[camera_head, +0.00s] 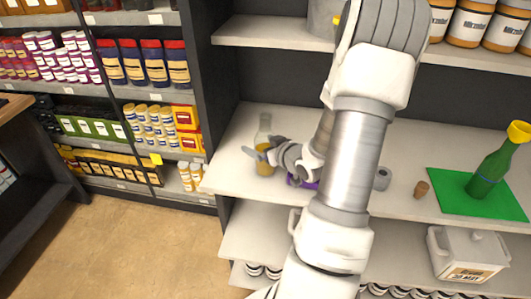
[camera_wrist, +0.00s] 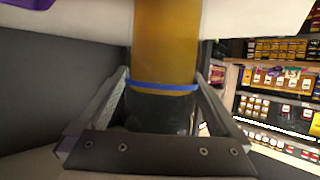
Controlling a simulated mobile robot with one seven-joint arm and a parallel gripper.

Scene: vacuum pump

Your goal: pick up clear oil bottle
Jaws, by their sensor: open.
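The clear oil bottle (camera_head: 264,167) stands upright on the left part of the middle shelf, with amber oil in its lower part and a clear neck above. My gripper (camera_head: 257,153) is at the bottle's height, with its fingers on either side of it. In the wrist view, the bottle (camera_wrist: 166,45) fills the middle, amber with a blue band, its clear part nearer the palm. My open fingers (camera_wrist: 163,82) flank the clear part below the band. Whether either finger touches the glass is hard to tell.
A grey ring-like piece (camera_head: 382,178), a cork (camera_head: 421,189) and a green bottle (camera_head: 487,170) on a green mat (camera_head: 450,200) stand to the right. An upper shelf (camera_head: 270,31) overhangs; a dark upright is left.

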